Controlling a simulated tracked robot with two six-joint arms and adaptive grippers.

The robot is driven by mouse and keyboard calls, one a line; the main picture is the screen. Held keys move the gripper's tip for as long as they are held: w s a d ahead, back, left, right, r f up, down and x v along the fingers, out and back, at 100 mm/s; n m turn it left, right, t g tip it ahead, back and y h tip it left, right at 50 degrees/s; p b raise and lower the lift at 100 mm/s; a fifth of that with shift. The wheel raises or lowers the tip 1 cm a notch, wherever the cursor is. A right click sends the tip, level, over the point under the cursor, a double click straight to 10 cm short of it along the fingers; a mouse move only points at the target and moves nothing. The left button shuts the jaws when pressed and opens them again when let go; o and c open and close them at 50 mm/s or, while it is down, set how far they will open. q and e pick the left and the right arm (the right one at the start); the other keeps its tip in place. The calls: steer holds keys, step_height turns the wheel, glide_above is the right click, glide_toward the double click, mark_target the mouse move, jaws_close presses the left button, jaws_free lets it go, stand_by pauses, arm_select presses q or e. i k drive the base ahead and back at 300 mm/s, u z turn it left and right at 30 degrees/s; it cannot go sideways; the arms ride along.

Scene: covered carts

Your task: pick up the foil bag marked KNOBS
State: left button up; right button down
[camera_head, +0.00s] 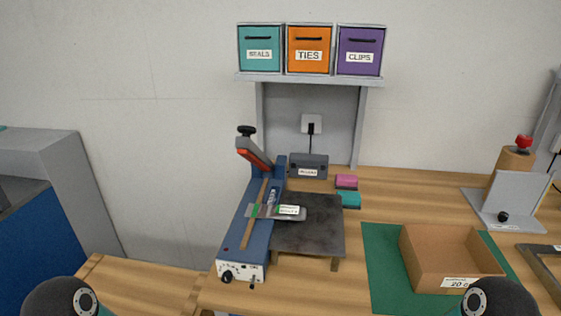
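A flat grey, foil-like bag (263,211) with green patches and a small white label lies across the blue heat sealer (234,243) and the dark plate (313,238) beside it. The label's print is too small to read, so I cannot tell whether it says KNOBS. No other foil bag is clear to me. Only dark rounded parts of my two arms show at the bottom left and bottom right. Neither gripper is in view.
The sealer's lever with its black knob (246,131) stands raised. An open cardboard box (441,268) sits on a green mat (378,262). Teal, orange and purple bins stand on a shelf (309,78) above. Pink and teal blocks (346,182) lie behind the plate.

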mark_target(289, 212)
steer(key=u, duration=0.95)
steer(key=k, duration=0.45)
steer(key=z, duration=0.2)
